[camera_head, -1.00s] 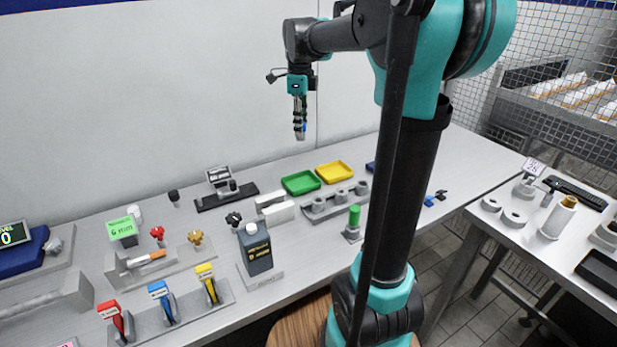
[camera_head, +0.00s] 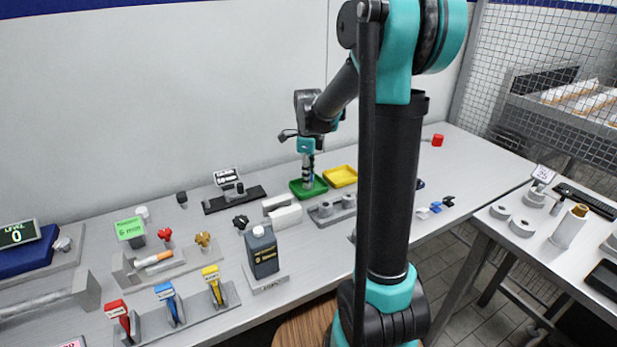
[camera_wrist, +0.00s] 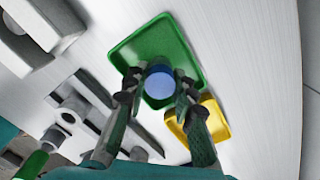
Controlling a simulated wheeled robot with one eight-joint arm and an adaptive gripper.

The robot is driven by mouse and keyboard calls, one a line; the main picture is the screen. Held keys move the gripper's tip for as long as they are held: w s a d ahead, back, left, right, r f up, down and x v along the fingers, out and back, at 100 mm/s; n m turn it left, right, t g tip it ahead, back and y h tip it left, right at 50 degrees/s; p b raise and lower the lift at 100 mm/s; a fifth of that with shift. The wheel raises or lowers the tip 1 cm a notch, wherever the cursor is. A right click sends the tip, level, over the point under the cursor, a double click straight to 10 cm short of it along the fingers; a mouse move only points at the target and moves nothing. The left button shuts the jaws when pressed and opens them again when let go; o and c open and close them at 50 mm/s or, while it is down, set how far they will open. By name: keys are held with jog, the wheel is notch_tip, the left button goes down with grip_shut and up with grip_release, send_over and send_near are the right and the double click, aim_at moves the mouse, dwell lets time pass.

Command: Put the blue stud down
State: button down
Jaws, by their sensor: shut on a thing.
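The blue stud (camera_wrist: 159,84) shows its round, pale blue face between my fingertips in the wrist view. My gripper (camera_wrist: 158,88) is shut on it, one finger on each side. The green tray (camera_wrist: 150,42) lies behind the stud in that view. In the head view my gripper (camera_head: 308,184) points down over the green tray (camera_head: 296,192), and its tip overlaps the tray's inside. I cannot tell whether the stud touches the tray floor. The stud itself is not clear in the head view.
A yellow tray (camera_head: 342,177) stands close to the right of the green one. A grey block with round holders (camera_head: 331,208) and pale blocks (camera_head: 284,214) lie in front. A dark stand (camera_head: 234,198) is to the left. The wall is behind.

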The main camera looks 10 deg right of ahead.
jog(key=shift+f, duration=0.15)
jog(key=c, duration=1.3)
grip_release()
jog(key=shift+o, duration=0.2)
notch_tip(320, 180, up, 12)
